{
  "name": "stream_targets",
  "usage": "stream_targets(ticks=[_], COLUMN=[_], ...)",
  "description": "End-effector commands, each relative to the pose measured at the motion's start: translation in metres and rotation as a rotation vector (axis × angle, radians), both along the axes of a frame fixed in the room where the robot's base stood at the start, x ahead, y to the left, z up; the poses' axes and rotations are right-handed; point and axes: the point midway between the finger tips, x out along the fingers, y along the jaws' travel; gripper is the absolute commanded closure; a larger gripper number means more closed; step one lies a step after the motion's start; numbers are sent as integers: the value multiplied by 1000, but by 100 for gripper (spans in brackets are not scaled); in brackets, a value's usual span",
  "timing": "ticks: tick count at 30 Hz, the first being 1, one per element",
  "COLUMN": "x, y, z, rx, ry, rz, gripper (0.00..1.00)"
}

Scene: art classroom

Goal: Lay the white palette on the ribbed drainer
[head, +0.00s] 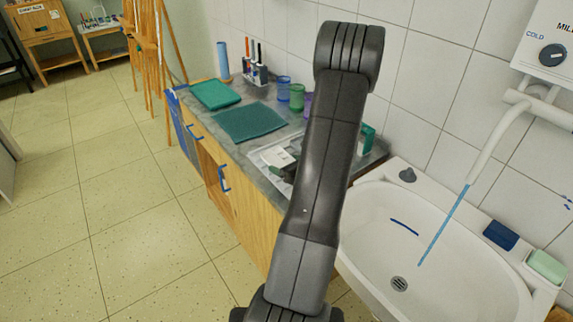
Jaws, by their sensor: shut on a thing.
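A dark green, fine-textured flat mat (250,122), which looks like the ribbed drainer, lies on the grey counter. Nothing is seen lying on it. A small white piece (276,157) shows on a pale sheet or tray nearer to me, partly covered by my arm. I cannot tell if it is the white palette. A small dark green thing beside it is also partly covered. My arm rises through the middle of the view and hides the counter behind it. My gripper and whatever it holds are not seen.
A lighter green tray (214,94) lies behind the mat. A brush holder (256,74), a blue roll (223,60) and coloured cups (290,95) stand along the wall. A white sink (440,255) with running water is at the right. The tiled floor (120,210) at left is clear.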

Motion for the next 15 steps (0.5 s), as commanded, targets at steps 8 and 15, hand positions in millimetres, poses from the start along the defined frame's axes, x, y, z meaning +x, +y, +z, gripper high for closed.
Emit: stream_targets(ticks=[8, 15], x=[0, 0], y=[0, 0], z=[-2, -2], rx=[0, 0], ry=[-1, 0], rz=[-1, -1], gripper=[49, 4])
